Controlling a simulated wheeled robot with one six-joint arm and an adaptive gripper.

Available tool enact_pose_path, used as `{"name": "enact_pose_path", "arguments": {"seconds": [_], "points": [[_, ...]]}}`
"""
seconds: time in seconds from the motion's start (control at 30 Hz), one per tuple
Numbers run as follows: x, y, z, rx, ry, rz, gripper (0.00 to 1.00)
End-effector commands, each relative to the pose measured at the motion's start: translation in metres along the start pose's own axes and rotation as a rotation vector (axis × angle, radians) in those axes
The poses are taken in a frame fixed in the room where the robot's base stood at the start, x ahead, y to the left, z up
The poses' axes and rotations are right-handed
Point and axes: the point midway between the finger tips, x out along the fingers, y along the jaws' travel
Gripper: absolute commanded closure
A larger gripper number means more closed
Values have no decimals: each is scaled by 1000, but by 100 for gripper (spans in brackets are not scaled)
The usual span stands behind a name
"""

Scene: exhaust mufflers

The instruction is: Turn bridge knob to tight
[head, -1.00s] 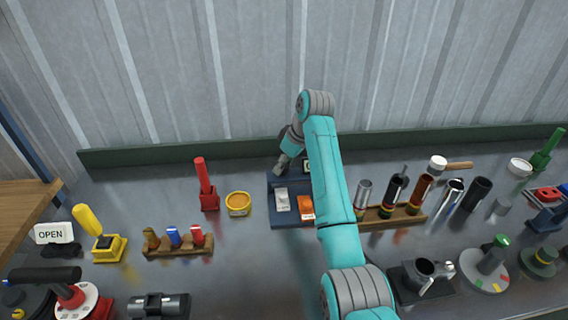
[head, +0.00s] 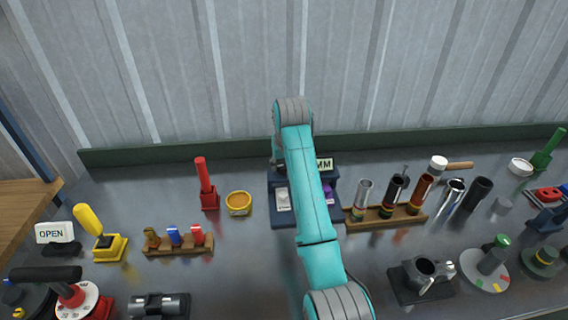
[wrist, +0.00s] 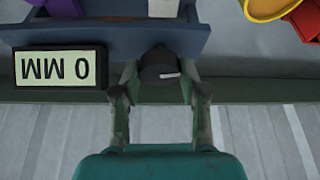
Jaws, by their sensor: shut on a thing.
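The dark round knob (wrist: 158,64) with a pale mark shows in the wrist view, on the face of the blue-grey bridge unit (wrist: 225,52). My gripper (wrist: 161,88) is shut on the knob, one finger at each side. Beside the knob, a display (wrist: 60,69) reads "0 MM", upside down in this view. In the head view the bridge unit (head: 283,221) stands near the back of the bench, and part of its display (head: 324,164) shows "MM".
A yellow tin (head: 238,203) and a red lever (head: 206,185) stand left of the unit. A wooden rack (head: 385,217) with several tubes stands close on its right. The corrugated wall (head: 400,70) rises behind. The bench front of the unit is largely clear.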

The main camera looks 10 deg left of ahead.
Motion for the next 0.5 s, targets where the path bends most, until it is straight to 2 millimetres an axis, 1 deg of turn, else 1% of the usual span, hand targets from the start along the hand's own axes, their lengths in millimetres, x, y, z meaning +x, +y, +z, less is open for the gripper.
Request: {"name": "enact_pose_path", "arguments": {"seconds": [0.2, 0.5], "points": [[1, -1, 1, 129, -2, 55, 92], [1, -1, 1, 224, -4, 93, 92]]}}
